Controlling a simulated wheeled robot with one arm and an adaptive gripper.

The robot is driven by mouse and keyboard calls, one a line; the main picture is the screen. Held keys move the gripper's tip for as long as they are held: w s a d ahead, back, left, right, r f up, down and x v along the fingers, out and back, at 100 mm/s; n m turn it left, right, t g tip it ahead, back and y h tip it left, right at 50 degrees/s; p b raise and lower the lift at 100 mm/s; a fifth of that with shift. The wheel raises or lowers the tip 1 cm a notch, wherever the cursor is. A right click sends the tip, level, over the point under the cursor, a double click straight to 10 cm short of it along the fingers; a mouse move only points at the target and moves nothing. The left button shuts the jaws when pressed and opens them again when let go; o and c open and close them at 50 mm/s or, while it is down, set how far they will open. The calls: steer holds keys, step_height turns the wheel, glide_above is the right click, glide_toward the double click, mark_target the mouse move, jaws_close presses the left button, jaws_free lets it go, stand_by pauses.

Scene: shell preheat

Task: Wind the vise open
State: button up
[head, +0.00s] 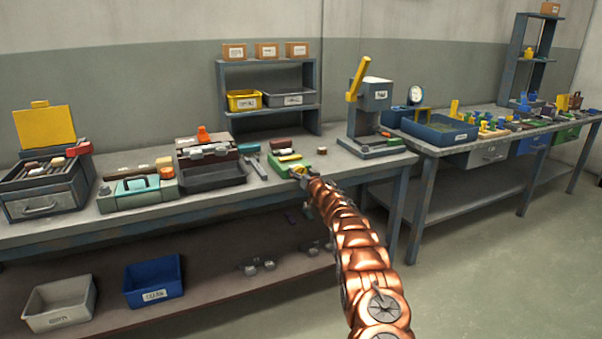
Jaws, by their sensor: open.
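A small green fixture (283,163), which looks like the vise, sits near the front edge of the left bench, right of the open toolbox. A pale piece lies on top of it. Its jaw gap and handle are too small to make out. My copper-coloured arm reaches in from the lower right. My gripper (301,173) is at the fixture's front right side, open. I cannot tell whether its fingers touch the fixture or surround part of it, because the wrist and arm hide that spot.
A grey press (374,108) with a yellow lever stands right of the fixture. The open toolbox (212,173) and a teal case (138,192) are to the left. A shelf (267,79) with bins stands behind. The floor at the right (500,270) is clear.

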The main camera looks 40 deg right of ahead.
steer(key=c, duration=1.2)
steer(key=shift+o, duration=0.2)
steer(key=shift+r, duration=0.1)
steer(key=shift+w+a+n, duration=0.1)
steer(key=shift+n, duration=1.2)
steer(key=n, duration=0.2)
steer(key=shift+a+n, duration=0.1)
steer(key=shift+n, duration=0.2)
steer(key=n+b, duration=0.1)
steer(key=n, duration=0.4)
steer(key=shift+n, duration=0.3)
steer(key=shift+a+b, duration=0.1)
steer(key=shift+b, duration=0.2)
